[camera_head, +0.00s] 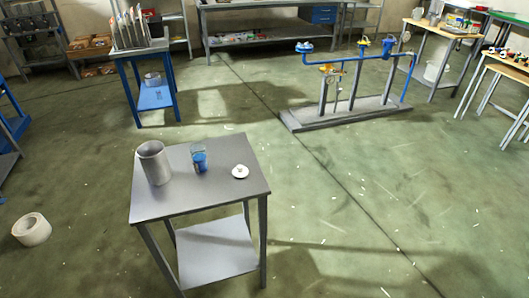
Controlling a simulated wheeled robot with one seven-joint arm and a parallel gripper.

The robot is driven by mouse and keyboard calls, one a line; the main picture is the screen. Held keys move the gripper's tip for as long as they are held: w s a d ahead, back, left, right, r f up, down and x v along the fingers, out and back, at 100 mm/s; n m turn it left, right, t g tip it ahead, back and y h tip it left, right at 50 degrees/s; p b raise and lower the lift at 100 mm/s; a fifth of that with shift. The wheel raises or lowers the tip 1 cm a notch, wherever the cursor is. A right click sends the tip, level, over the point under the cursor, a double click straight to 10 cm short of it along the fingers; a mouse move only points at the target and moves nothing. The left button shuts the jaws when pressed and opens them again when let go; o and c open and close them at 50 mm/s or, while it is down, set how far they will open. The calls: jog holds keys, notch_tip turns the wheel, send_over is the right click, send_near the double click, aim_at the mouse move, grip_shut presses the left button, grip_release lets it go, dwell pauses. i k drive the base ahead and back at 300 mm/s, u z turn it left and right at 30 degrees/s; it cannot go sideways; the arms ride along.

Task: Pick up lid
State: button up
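A small white round lid (240,171) with a knob on top lies flat near the right side of a grey metal table (205,202). A glass beaker with blue liquid (200,161) stands to the left of the lid, apart from it. A grey metal cylinder (155,165) stands upright farther left on the same tabletop. My gripper is not in view.
A white ring-shaped roll (32,229) lies on the floor left of the table. A blue table (155,97) stands behind. A pipe rig on a low plinth (345,113) stands at the back right. The floor right of the table is clear.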

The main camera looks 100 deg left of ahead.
aim_at(240, 171)
jog(key=u, duration=3.2)
jog(key=i, duration=1.65)
